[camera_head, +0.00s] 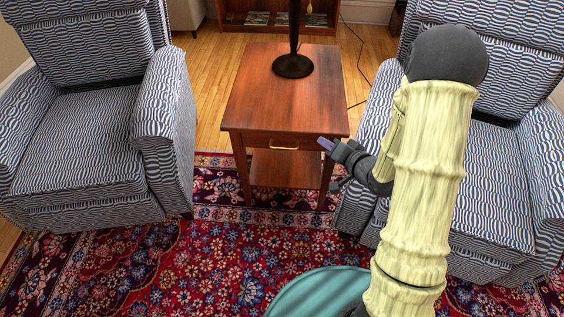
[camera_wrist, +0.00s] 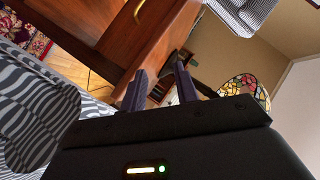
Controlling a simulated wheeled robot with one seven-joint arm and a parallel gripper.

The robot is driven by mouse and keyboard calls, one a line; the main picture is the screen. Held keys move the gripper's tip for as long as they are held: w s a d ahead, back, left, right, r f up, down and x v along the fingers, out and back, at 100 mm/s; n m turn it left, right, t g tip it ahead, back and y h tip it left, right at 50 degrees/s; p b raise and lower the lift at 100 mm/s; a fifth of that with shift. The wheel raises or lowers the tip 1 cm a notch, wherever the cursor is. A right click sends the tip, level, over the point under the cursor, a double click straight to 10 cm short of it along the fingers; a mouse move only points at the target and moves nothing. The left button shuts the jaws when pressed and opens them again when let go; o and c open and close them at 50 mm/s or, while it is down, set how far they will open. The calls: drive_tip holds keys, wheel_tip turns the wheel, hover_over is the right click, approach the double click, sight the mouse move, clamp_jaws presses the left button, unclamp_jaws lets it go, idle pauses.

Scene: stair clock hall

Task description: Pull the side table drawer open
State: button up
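The wooden side table (camera_head: 250,95) stands between two armchairs. Its drawer front (camera_head: 258,141) lies flush under the top, so the drawer looks shut. A brass bar handle (camera_head: 284,146) sits on the drawer front. In the wrist view the handle (camera_wrist: 139,9) shows at the top edge, partly cut off. My gripper (camera_head: 331,164) is at the table's front right corner, to the right of the handle and apart from it. In the wrist view my gripper (camera_wrist: 160,88) has its two fingers spread with nothing between them.
A patterned left armchair (camera_head: 75,135) and right armchair (camera_head: 500,180) flank the table closely; my arm passes in front of the right one. A dark lamp base (camera_head: 292,66) stands on the tabletop. The red rug (camera_head: 215,250) in front is clear.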

sight(282, 148)
drive_tip(key=s+a+f+m+t+y+b, duration=0.1)
drive_tip(key=f+m+y+b, duration=0.1)
drive_tip(key=f+b, duration=0.5)
drive_tip(key=s+f+m+t+y+b, duration=0.1)
drive_tip(key=s+f+m+y+b, duration=0.1)
drive_tip(key=f+y+b, duration=0.2)
wheel_tip(282, 148, down, 4)
drive_tip(key=b, duration=0.3)
drive_tip(key=shift+a, duration=0.4)
drive_tip(key=shift+r, duration=0.15)
drive_tip(key=shift+t, duration=0.3)
drive_tip(key=b+x, duration=0.6)
drive_tip(key=x, duration=1.1)
drive_tip(key=shift+w+a, duration=0.1)
drive_tip(key=shift+a, duration=0.15)
